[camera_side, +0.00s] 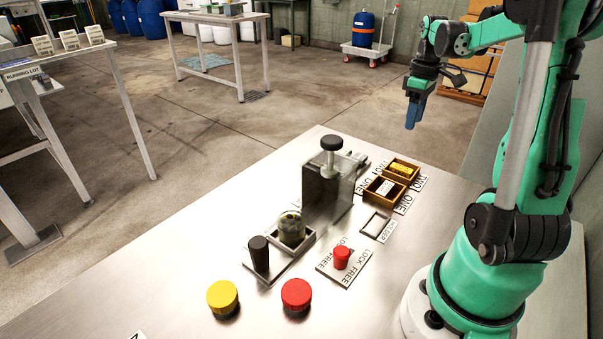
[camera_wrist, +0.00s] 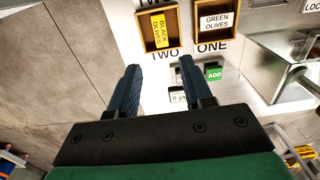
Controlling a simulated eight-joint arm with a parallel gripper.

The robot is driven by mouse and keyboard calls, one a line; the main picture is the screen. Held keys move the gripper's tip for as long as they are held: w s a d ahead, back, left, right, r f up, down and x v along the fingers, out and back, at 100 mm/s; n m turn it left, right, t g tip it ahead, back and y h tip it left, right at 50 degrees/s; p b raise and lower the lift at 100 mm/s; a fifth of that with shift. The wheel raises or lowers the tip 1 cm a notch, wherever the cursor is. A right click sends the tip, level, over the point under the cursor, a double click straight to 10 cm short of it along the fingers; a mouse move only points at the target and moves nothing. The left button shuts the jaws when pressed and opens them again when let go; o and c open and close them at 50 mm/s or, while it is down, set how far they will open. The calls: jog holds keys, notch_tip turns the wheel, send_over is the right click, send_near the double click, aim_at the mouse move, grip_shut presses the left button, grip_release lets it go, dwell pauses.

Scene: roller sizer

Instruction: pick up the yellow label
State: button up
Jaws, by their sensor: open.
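The yellow label (camera_wrist: 158,30), printed BLACK OLIVES, lies in the wooden tray (camera_wrist: 175,38) marked TWO at the top of the wrist view. In the side view the yellow label (camera_side: 401,168) shows in the farther of two small wooden trays on the steel table. My gripper (camera_side: 413,112) hangs in the air beyond the table's far edge, well above and apart from the trays. In the wrist view my gripper (camera_wrist: 160,68) has its two blue fingers spread, with nothing between them.
A white GREEN OLIVES label (camera_wrist: 217,22) lies in the neighbouring tray marked ONE. A steel block with a black knob (camera_side: 331,185) stands left of the trays. A jar (camera_side: 291,228), a red lock knob (camera_side: 341,257), and yellow (camera_side: 222,297) and red (camera_side: 296,294) buttons are nearer.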

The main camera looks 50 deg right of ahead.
aim_at(402, 168)
notch_tip(402, 168, down, 13)
jog(key=shift+r, duration=0.15)
dwell(0.4)
grip_shut()
